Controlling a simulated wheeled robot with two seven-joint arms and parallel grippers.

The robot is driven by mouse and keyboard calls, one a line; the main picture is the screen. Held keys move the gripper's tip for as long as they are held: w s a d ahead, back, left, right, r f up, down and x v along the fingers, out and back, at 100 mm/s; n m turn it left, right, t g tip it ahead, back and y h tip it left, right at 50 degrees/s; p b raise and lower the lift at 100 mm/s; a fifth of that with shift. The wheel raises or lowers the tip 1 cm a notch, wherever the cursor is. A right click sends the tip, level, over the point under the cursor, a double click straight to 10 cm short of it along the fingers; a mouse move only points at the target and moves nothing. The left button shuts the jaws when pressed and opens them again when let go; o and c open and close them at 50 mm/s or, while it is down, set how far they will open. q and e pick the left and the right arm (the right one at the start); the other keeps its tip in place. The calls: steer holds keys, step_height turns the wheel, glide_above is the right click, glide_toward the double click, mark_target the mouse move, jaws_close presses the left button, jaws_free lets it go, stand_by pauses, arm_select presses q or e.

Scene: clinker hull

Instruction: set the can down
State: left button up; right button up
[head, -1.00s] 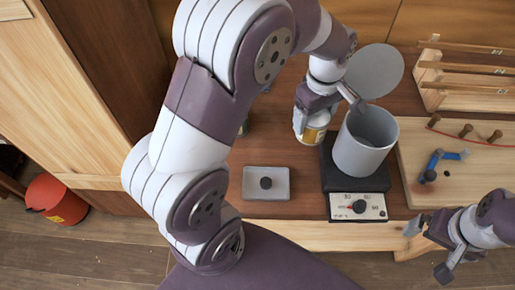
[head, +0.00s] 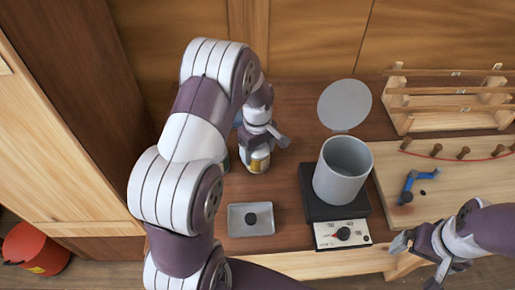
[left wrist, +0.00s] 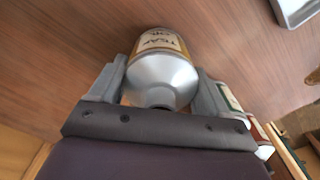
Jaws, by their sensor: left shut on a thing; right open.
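The can (head: 260,159) has a cream and yellow label and a silver shoulder and neck. My left gripper (head: 262,138) is shut on it, at the left part of the bench. In the left wrist view the can (left wrist: 160,75) sits between the two fingers, its label partly readable as "TEAK OIL". It looks close to the bench top (head: 288,185), but I cannot tell whether its base touches. My right gripper (head: 418,264) is open and empty at the bench's front right.
A grey pot (head: 343,172) stands on a black hotplate (head: 312,207) right of the can. A grey tray (head: 250,229) with a dark knob lies in front. Other containers (left wrist: 230,97) stand close beside the left gripper. A wooden rack (head: 445,120) is at the back right.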

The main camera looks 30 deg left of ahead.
arm_select(q)
steer(key=shift+f, duration=0.1)
steer(key=o, duration=1.4)
step_height(320, 180, up, 12)
steer(key=shift+d+b, duration=0.1)
steer(key=shift+b, duration=0.2)
steer(key=s+d+f+m, duration=0.1)
steer(key=s+d+m, duration=0.1)
steer(key=s+m, duration=0.2)
steer(key=s+d+f+m+t, duration=0.1)
steer(key=s+d+m, duration=0.2)
steer(key=s, duration=0.3)
steer(key=s+d+m, duration=0.3)
steer(key=s+m, duration=0.1)
steer(key=m, duration=0.2)
steer(key=shift+s+f, duration=0.4)
